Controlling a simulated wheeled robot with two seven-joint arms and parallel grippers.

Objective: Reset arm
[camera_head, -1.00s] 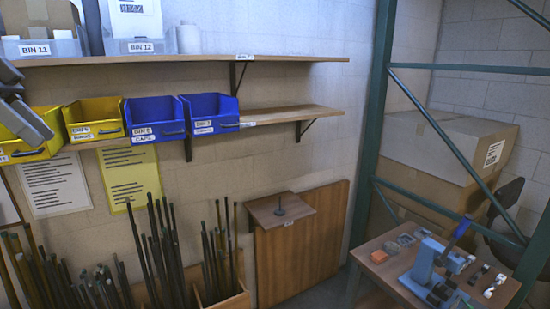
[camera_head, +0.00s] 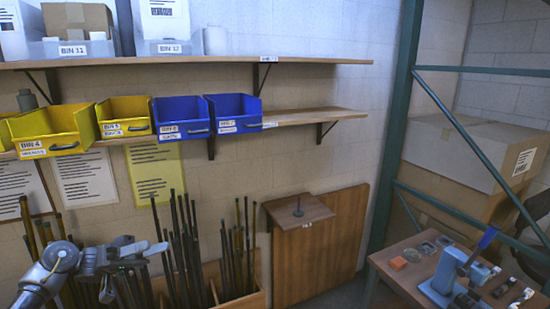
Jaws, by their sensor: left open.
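My left gripper (camera_head: 136,270) is at the lower left of the head view, in front of the upright dark rods (camera_head: 190,250). Its fingers are spread apart with nothing seen between them. My grey left arm comes in from the lower left edge. My right gripper is not in view.
Yellow bins (camera_head: 48,132) and blue bins (camera_head: 233,114) line the lower wall shelf (camera_head: 340,113). A wooden rod crate (camera_head: 250,298) stands below. A table (camera_head: 400,285) with a blue press (camera_head: 440,281) is at the lower right, beside a green rack post (camera_head: 391,150).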

